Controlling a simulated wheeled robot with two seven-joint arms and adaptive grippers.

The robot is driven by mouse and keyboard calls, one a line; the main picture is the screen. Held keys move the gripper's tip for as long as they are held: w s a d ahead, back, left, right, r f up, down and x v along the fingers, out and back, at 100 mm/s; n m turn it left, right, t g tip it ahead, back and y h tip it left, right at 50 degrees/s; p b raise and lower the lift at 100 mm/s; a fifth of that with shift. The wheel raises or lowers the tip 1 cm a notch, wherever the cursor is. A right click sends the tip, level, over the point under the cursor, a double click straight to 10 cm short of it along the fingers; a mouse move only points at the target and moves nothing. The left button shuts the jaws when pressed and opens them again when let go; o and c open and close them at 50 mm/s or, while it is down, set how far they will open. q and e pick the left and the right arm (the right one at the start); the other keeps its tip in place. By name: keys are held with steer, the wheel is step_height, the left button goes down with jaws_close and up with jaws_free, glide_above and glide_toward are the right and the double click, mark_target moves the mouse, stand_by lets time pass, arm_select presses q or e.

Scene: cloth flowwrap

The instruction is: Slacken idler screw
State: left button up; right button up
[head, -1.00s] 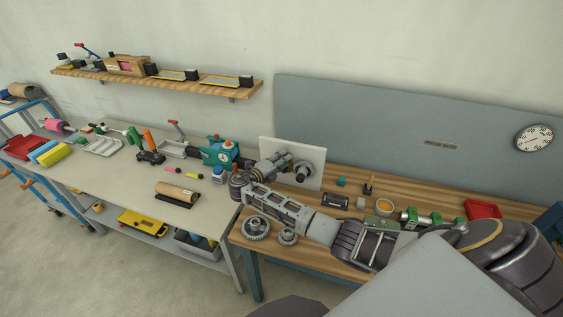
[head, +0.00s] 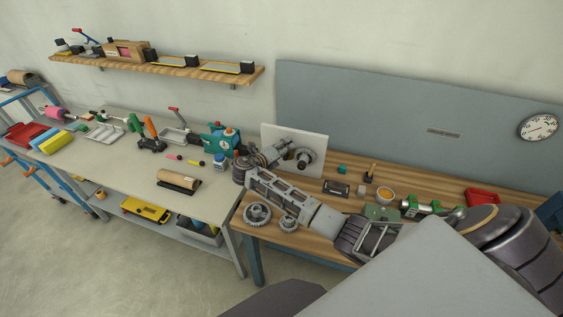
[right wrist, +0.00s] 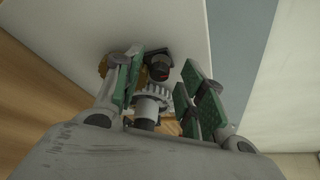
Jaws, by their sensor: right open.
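A white upright plate (head: 309,141) stands on the wooden bench and carries round grey gear-like parts (head: 305,158). In the right wrist view a toothed grey gear (right wrist: 152,92) sits between my fingers, with a small dark red-and-black part (right wrist: 159,68) beyond it. I cannot tell which of these is the idler screw. My right gripper (head: 279,150) is at the plate; its green-padded fingers are open, on either side of the gear (right wrist: 163,84), and not visibly closed on anything. My left gripper is out of view.
Two loose gears (head: 257,214) lie at the bench's front left. An orange-filled bowl (head: 384,194), a red tray (head: 482,197) and small parts lie behind my right arm. A grey table (head: 130,175) with tools and a teal machine (head: 220,140) stands left.

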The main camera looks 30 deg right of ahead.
steer(key=m+y, duration=0.1)
steer(key=m, duration=0.1)
steer(key=m+t+y, duration=0.1)
steer(key=shift+s+d+r+m, duration=0.1)
steer(key=shift+s+r+m, duration=0.1)
steer(key=shift+m, duration=0.2)
steer(key=m+t+y, duration=0.1)
steer(key=m+y, duration=0.1)
steer(key=m, duration=0.1)
steer(key=shift+s+d+m+t, duration=0.2)
steer(key=shift+m+t, duration=0.1)
steer(key=shift+t, duration=0.1)
steer(key=shift+f+m+t+y+b, duration=0.15)
steer(key=shift+m+t+y+b, duration=0.25)
steer(key=shift+m+t+b, duration=0.35)
steer(key=shift+s+d+m+t+y+b, duration=0.15)
steer(key=shift+m+t+y+b, duration=0.15)
steer(key=shift+m+b, duration=0.85)
steer(key=b+v, duration=0.1)
steer(key=v, duration=1.2)
steer(key=shift+s+a+r+n, duration=0.2)
steer(key=shift+a+r+n, duration=0.05)
steer(key=shift+a+n, duration=0.05)
